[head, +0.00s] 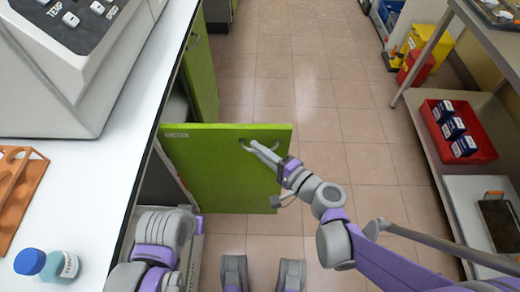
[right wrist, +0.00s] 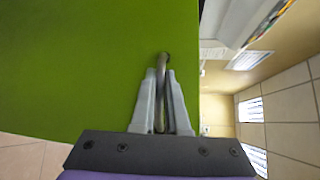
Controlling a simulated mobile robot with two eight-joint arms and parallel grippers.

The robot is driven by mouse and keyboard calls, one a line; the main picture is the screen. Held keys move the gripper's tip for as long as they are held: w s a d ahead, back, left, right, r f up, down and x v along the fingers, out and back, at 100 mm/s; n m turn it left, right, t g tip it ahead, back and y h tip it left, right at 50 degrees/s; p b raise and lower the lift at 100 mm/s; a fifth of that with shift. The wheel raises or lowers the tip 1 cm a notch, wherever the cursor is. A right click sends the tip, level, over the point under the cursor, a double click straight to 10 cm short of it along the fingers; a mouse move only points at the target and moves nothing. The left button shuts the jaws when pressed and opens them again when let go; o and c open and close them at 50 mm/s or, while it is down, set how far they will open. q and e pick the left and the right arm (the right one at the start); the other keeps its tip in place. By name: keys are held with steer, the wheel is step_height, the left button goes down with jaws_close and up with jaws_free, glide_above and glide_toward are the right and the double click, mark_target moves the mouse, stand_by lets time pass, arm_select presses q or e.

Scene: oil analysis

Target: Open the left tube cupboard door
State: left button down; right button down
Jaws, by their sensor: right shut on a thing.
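The green cupboard door (head: 225,180) stands swung out from under the white counter, roughly square to its front edge. A small label (head: 176,135) is near its hinge side. My right gripper (head: 250,146) is shut on the door's metal handle near the top free edge. In the right wrist view the two grey fingers of the right gripper (right wrist: 162,76) hold the handle (right wrist: 159,110) between them, close to the green door (right wrist: 75,65).
A second green door (head: 201,72) is farther along the counter front. The white counter (head: 100,200) holds a machine (head: 90,95), an orange rack (head: 20,188) and a blue-capped bottle (head: 48,265). A shelf with a red tray (head: 480,138) is at right. Tiled floor between is clear.

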stand_by(0.3)
steer(key=c, duration=0.9)
jaws_free()
steer(key=p+v, duration=0.1)
steer(key=v, duration=1)
steer(key=shift+a, duration=0.1)
